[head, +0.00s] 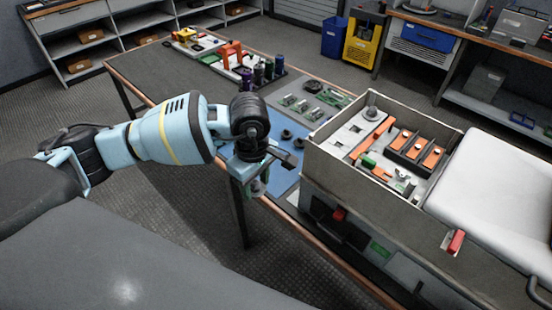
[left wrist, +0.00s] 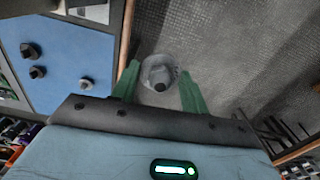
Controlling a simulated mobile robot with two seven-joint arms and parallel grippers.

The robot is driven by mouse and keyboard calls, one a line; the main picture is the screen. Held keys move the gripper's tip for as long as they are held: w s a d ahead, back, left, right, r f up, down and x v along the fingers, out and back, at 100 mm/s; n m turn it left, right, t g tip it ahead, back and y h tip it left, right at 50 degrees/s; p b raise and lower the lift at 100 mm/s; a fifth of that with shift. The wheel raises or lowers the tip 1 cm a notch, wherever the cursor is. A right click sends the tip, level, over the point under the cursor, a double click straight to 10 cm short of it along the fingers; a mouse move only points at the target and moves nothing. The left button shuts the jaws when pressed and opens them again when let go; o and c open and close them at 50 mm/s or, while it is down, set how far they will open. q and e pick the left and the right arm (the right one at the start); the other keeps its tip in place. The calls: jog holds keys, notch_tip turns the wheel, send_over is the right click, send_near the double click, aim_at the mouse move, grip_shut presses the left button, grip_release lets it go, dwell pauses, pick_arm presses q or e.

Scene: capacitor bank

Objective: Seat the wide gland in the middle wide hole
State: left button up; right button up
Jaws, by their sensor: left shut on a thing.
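My left gripper (head: 262,178) is out over the near edge of the workbench, left of the grey enclosure (head: 400,188). In the left wrist view its two green fingers (left wrist: 160,88) are shut on a round grey gland (left wrist: 158,70) with a dark centre. The gland is held above the floor, clear of the bench. In the head view the gland is mostly hidden by the gripper and too small to make out. I cannot pick out the middle wide hole in either view. My right gripper is not in view.
A blue mat (left wrist: 70,60) on the bench carries a few small dark round parts (left wrist: 38,72). The open enclosure holds orange and green components (head: 404,140). A white panel (head: 495,185) lies to its right. Coloured parts (head: 245,68) stand at the bench's far end.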

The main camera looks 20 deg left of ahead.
pick_arm(q)
jog(key=s+r+m, duration=0.5)
jog(key=m, duration=0.9)
jog(key=shift+s+d+m, duration=0.2)
jog(key=shift+d+m, duration=0.1)
jog(key=shift+d, duration=0.05)
jog(key=shift+w+d, duration=0.1)
